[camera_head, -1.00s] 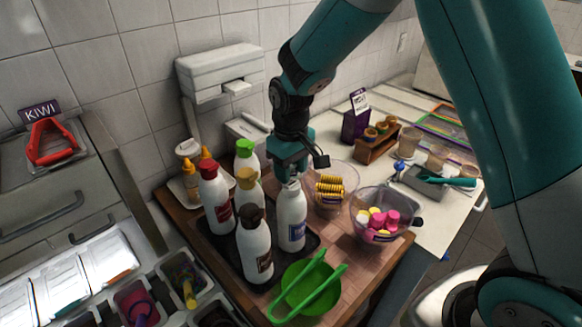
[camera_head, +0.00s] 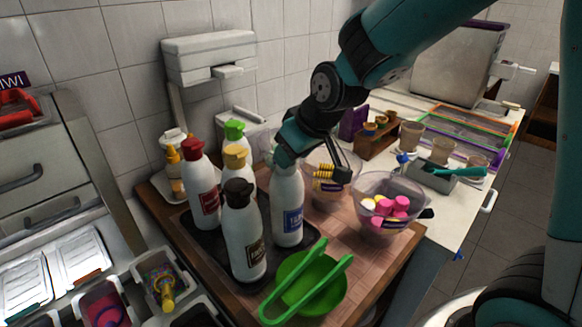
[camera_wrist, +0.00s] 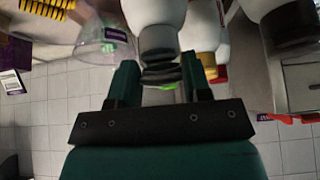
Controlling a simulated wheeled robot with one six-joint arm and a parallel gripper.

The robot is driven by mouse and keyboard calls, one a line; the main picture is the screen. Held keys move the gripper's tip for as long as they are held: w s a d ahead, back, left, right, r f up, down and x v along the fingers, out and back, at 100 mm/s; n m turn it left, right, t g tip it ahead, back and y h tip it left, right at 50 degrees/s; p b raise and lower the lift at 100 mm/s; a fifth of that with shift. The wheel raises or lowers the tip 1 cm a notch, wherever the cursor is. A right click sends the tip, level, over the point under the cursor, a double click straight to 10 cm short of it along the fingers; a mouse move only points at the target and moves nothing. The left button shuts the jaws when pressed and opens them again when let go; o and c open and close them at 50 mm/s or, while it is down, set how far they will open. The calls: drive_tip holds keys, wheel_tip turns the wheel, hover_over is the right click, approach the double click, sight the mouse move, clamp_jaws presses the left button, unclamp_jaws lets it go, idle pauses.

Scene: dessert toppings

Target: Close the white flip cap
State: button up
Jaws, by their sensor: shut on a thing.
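The white bottle with a blue label (camera_head: 287,212) stands upright on the dark tray, at the right of the bottle group. My gripper is shut on the cap. Whether the lid is fully down cannot be told.
Bottles with red (camera_head: 192,148), yellow (camera_head: 235,155), green (camera_head: 234,130) and dark brown (camera_head: 238,193) caps stand close by on the left. Clear bowls, one with pink pieces (camera_head: 390,207), stand right. A green bowl with tongs (camera_head: 310,285) lies in front.

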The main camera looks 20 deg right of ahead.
drive_tip(key=shift+s+f+t+b, duration=0.15)
drive_tip(key=shift+t+b, duration=0.35)
drive_tip(key=shift+b, duration=0.25)
drive_tip(key=o, duration=0.9)
drive_tip(key=shift+o, duration=0.2)
drive_tip(key=shift+d, duration=0.1)
drive_tip(key=p+v, duration=0.6)
drive_tip(key=v, duration=1.1)
drive_tip(key=shift+d+r, duration=0.25)
drive_tip(key=shift+d, duration=0.05)
drive_tip(key=shift+f, duration=0.15)
